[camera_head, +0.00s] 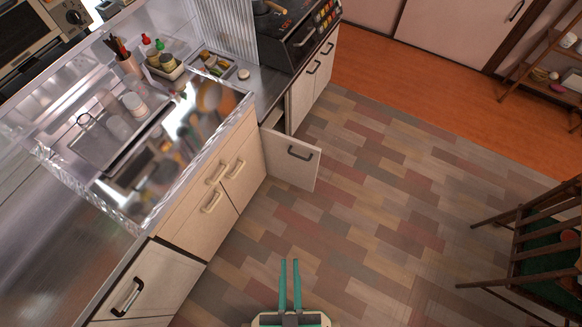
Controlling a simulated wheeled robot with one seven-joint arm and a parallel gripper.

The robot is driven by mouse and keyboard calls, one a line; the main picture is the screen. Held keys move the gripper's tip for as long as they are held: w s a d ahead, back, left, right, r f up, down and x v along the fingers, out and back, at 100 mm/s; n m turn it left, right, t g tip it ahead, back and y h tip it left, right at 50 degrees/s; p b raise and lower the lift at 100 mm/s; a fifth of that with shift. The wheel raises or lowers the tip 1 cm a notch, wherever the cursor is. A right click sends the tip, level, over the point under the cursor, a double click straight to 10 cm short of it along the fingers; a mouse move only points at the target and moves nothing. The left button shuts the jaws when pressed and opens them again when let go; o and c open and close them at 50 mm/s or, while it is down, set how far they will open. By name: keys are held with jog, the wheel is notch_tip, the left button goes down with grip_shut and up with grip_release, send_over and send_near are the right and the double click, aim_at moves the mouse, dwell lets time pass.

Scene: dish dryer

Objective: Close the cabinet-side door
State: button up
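The cabinet-side door (290,160) is a pale panel with a dark handle (300,153). It stands swung open from the counter's front, jutting out over the floor to the right. A dark gap shows behind it at its hinge side. My gripper (290,263) is at the bottom middle of the view, over the floor and well apart from the door. Its two teal fingers point toward the door, with a narrow empty gap between them. It holds nothing.
Shut cabinets with light handles (212,203) line the counter on the left, below a clear dish dryer (125,222). A stove (300,35) stands beyond the door. A wooden chair (535,240) is at the right. The tiled floor (380,190) between is clear.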

jog(key=w+f+n, duration=0.2)
jog(key=f+n, duration=0.1)
jog(key=f, duration=0.1)
jog(key=w+a+f+n+g, duration=0.1)
jog(key=w+f+n, duration=0.1)
jog(key=f, duration=0.3)
jog(key=w+f+n, duration=0.2)
jog(key=f+n, duration=0.2)
jog(key=shift+w+a+f+g, duration=0.15)
jog(key=shift+a+f+g, duration=0.2)
jog(key=shift+f+g, duration=0.05)
grip_shut()
jog(key=w+d+f+n+g+h, duration=0.1)
jog(key=w+f+n, duration=0.6)
jog(key=w+n, duration=0.15)
jog(key=w+f+n+g+h, duration=0.1)
jog(key=w+f+n+h, duration=0.1)
jog(key=w+f+n, duration=0.6)
jog(key=w+d+f+n, duration=0.1)
jog(key=w+d, duration=0.1)
jog(key=w, duration=0.5)
jog(key=w+d+f+n+h, duration=0.1)
jog(key=w+d+n, duration=0.1)
jog(key=w, duration=0.6)
jog(key=w+d+f+n+h, duration=0.1)
jog(key=w+d+n, duration=0.1)
jog(key=w, duration=0.5)
jog(key=shift+w+d+f, duration=0.3)
jog(key=shift+w+d, duration=0.1)
jog(key=shift+d, duration=0.1)
